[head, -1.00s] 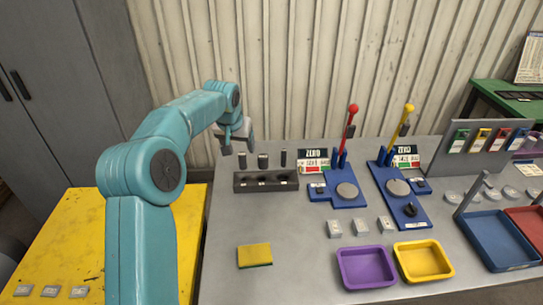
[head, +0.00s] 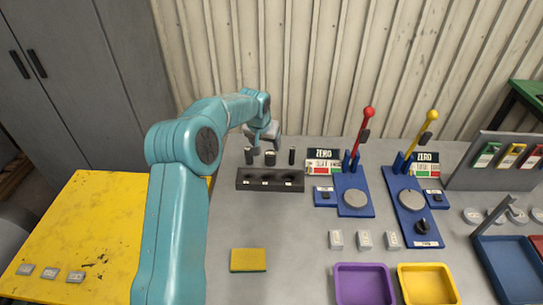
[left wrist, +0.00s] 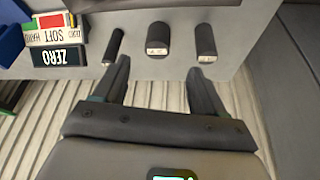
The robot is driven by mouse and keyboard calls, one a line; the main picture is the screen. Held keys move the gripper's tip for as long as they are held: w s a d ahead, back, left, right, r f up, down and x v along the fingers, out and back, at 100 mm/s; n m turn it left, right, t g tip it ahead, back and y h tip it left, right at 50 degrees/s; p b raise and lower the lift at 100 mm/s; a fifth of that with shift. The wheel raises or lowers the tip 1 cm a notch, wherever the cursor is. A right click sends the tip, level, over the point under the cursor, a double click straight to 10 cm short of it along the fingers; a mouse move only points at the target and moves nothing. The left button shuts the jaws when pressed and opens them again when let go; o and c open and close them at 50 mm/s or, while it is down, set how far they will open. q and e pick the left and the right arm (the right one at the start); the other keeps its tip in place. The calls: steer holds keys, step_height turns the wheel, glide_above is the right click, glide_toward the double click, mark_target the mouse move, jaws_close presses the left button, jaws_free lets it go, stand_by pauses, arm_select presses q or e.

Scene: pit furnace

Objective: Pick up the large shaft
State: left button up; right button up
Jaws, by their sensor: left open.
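Three dark upright shafts stand in a row behind a dark block with holes. The middle one (head: 270,159) looks the widest in the left wrist view (left wrist: 158,38), where it has a small label on its end; I take it for the large shaft. The left shaft (head: 249,156) and the thin right shaft (head: 292,156) stand either side. My left gripper (head: 265,139) is above and behind the middle shaft. In the left wrist view its open fingers (left wrist: 158,70) point at the middle shaft, which lies just beyond the tips, not held. My right gripper is out of view.
The block (head: 270,187) stands in front of the shafts. A ZERO sign (head: 323,161) and a blue fixture with a red lever (head: 354,190) stand to the right. A yellow sponge (head: 248,260) and purple tray (head: 364,285) lie nearer. The corrugated wall (head: 310,70) rises behind.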

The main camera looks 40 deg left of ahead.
mark_target(270, 153)
arm_select(q)
steer(key=x, duration=0.2)
steer(key=p+x, duration=0.1)
steer(key=x, duration=0.1)
steer(key=p+x, duration=0.1)
steer(key=x, duration=0.2)
steer(key=shift+w+r, duration=0.1)
steer(key=shift+w, duration=0.2)
steer(key=shift+w+f, duration=0.15)
steer(key=shift+f, duration=0.15)
steer(key=c, duration=0.7)
steer(key=shift+r, duration=0.1)
jaws_close()
